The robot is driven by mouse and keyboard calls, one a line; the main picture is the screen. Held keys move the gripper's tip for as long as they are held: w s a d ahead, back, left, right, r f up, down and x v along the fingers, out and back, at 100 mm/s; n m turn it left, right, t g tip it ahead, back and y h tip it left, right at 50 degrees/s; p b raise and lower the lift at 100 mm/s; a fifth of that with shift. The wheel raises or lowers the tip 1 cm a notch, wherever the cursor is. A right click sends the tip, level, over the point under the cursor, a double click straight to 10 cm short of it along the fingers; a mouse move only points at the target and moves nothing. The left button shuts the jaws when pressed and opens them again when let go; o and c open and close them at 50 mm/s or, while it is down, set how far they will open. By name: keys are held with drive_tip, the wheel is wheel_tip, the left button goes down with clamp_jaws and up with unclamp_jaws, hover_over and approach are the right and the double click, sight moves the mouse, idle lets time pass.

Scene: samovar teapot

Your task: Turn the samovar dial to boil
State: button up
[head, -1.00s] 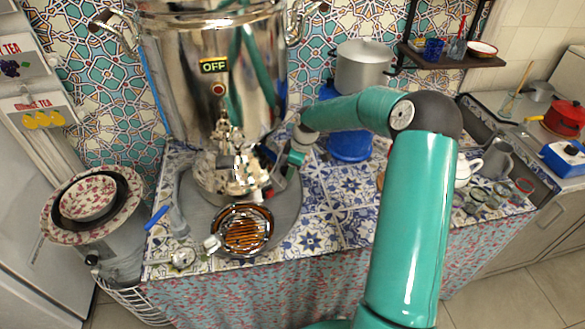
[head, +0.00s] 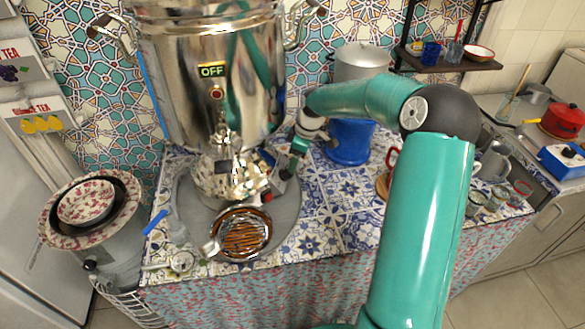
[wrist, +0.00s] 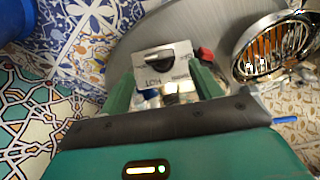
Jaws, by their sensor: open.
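The samovar (head: 195,85) is a large shiny metal urn at the upper left of the head view. Its display (head: 212,70) reads OFF, with a small round light below it. In the wrist view, a black dial (wrist: 160,62) sits on a pale panel (wrist: 178,50) whose lettering I cannot read clearly. My gripper (wrist: 163,73) has its two green fingers apart, one on each side of the dial panel. I cannot tell whether they touch it. In the head view, my gripper is beside the samovar's base, its fingertips partly hidden.
Stacked bowls (head: 86,203) are at left. Patterned tiles (head: 310,240) are clear in front.

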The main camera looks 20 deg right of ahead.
drive_tip(key=w+v, duration=0.1)
drive_tip(key=v, duration=0.5)
drive_tip(key=shift+s+r, duration=0.35)
drive_tip(key=shift+s, duration=0.2)
drive_tip(key=shift+s+d, duration=0.1)
drive_tip(key=shift+d, duration=0.05)
